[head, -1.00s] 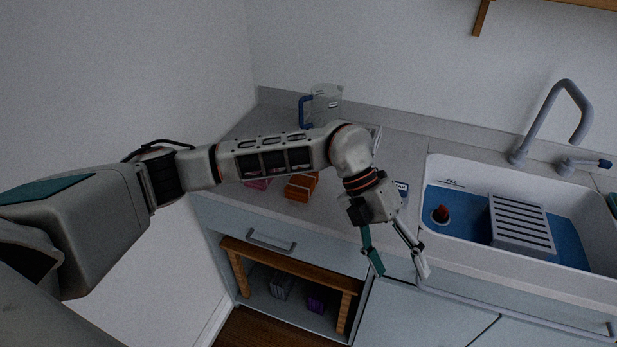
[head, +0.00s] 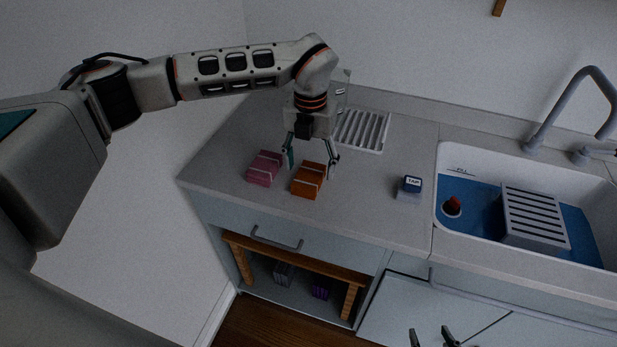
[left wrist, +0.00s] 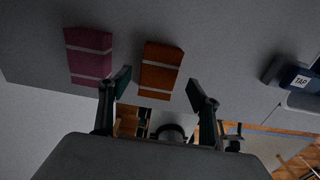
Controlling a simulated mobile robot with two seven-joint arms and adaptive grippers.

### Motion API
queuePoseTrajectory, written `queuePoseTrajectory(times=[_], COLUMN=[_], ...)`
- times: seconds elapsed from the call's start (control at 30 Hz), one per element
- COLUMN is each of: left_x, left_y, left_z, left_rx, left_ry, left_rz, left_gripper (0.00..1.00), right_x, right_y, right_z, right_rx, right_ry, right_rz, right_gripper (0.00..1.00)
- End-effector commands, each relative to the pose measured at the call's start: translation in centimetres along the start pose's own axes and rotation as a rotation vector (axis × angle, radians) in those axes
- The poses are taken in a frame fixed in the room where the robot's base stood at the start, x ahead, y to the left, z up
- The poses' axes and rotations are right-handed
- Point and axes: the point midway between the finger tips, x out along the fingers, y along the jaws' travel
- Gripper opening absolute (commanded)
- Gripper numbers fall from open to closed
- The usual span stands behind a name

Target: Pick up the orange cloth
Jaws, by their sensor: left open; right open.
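The orange cloth (head: 308,182) lies folded on the grey counter with a pale band across it. It also shows in the left wrist view (left wrist: 158,78), just beyond the fingertips. My left gripper (head: 312,168) is open and points down over the counter at the orange cloth, one finger near each side. In the left wrist view its fingers (left wrist: 160,88) are spread and empty, and the cloth lies between their lines. I cannot tell the exact height of the fingertips above it. My right gripper (head: 432,338) shows only its tips at the bottom edge, open and apart from the counter.
A pink folded cloth (head: 264,168) lies close to the left of the orange one. A ribbed rack (head: 362,130) stands behind. A small block labelled TAP (head: 410,187) sits right, before the white sink (head: 500,158). The counter between cloth and block is clear.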

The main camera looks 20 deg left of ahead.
Motion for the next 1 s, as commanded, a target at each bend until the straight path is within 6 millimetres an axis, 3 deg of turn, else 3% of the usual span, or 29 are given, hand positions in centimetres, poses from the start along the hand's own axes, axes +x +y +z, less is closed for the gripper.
queuePoseTrajectory(times=[0.2, 0.53, 0.67, 0.7, 1.0], left_x=[3.0, 3.7, 3.7, 3.7, 3.6], left_y=[0.1, 0.1, 0.1, 0.1, 0.1], left_z=[-0.2, -0.1, -0.1, -0.1, -0.1], left_rx=[0.000, 0.001, 0.001, 0.001, 0.001], left_ry=[0.002, 0.000, 0.000, 0.000, 0.000], left_rz=[-0.002, -0.002, -0.002, -0.002, -0.002], left_gripper=[0.62, 0.62, 0.29, 0.24, 0.24], right_x=[-0.3, -0.3, -0.3, -0.3, -0.2], right_y=[0.1, 0.2, 0.2, 0.2, 0.1], right_z=[-0.7, -1.3, -1.4, -1.4, -1.2], right_rx=[0.000, 0.000, 0.001, 0.001, 0.002], right_ry=[0.004, 0.015, 0.015, 0.016, 0.013], right_rz=[0.001, 0.003, 0.003, 0.003, 0.002], right_gripper=[0.46, 0.46, 0.46, 0.46, 0.46])
